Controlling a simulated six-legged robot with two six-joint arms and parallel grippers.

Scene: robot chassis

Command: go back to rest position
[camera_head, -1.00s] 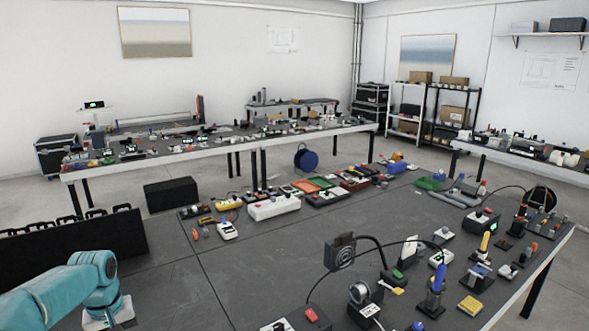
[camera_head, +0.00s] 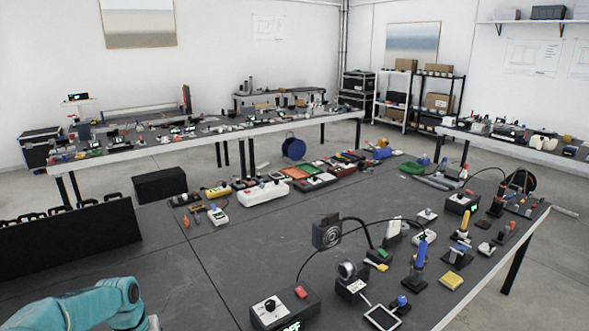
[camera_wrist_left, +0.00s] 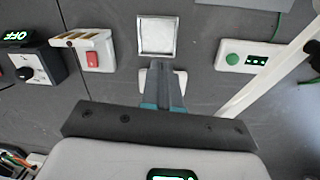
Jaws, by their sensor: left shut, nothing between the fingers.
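My left arm, teal, comes in at the lower left corner of the head view, with its wrist cut off by the bottom edge. In the left wrist view my left gripper (camera_wrist_left: 163,66) is shut and empty. My right gripper is in neither view.
The wrist view also shows a red-switch box (camera_wrist_left: 92,58), a green-button box (camera_wrist_left: 233,59) and a black knob box (camera_wrist_left: 38,72). In the head view, a black case (camera_head: 70,238) stands at left. The table's near middle (camera_head: 240,265) is mostly bare, with many devices at right.

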